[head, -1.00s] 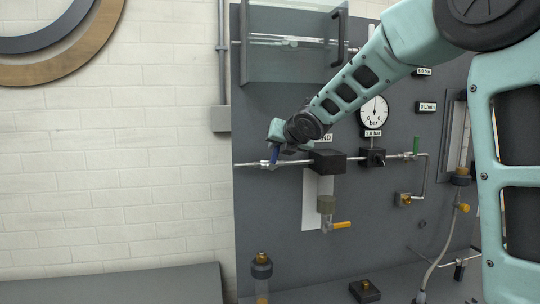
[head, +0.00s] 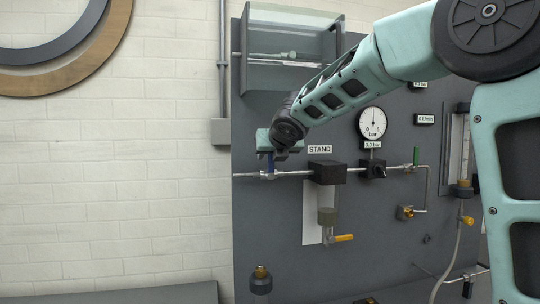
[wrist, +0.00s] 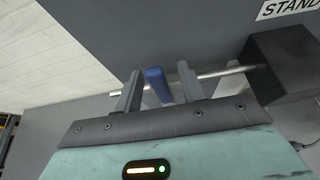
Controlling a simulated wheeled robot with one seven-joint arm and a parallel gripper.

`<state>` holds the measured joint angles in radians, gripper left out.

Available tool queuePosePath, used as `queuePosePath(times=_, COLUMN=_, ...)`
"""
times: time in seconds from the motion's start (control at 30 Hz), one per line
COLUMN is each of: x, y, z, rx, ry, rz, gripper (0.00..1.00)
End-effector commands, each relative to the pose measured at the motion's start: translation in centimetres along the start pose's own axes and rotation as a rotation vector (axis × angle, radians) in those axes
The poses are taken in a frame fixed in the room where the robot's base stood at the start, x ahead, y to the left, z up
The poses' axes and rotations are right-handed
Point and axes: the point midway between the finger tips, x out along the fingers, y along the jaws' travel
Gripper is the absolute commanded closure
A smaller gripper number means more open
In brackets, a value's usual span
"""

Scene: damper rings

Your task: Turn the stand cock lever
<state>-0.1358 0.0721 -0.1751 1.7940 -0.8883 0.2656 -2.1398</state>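The blue stand cock lever (head: 270,164) stands up from the thin metal pipe, left of the STAND label (head: 320,149). In the wrist view the lever (wrist: 157,84) is between the two fingers of my gripper (wrist: 159,88). The fingers are open, with a small gap showing on each side of the lever. In the head view my gripper (head: 271,152) is just above the lever and hides its top. I cannot tell how deep the lever sits between the fingers.
A black block (head: 327,172) sits on the pipe to the right, close to my gripper. Beyond it are a round gauge (head: 372,123) and a green lever (head: 416,156). A yellow-handled tap (head: 343,238) hangs below. A clear box (head: 290,60) is above.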

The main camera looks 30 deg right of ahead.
Motion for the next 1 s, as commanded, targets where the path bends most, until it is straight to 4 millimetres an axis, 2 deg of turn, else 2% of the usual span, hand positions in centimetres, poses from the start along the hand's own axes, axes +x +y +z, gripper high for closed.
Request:
queuePosePath(times=0.5, x=-1.8, y=0.0, z=0.0, rx=0.000, ry=-0.001, rz=0.001, gripper=0.60)
queuePosePath(times=0.87, x=-2.0, y=0.0, z=0.0, rx=0.000, ry=-0.001, rz=0.001, gripper=0.60)
queuePosePath(times=1.0, x=-2.9, y=0.0, z=0.1, rx=0.001, ry=-0.001, rz=0.001, gripper=0.60)
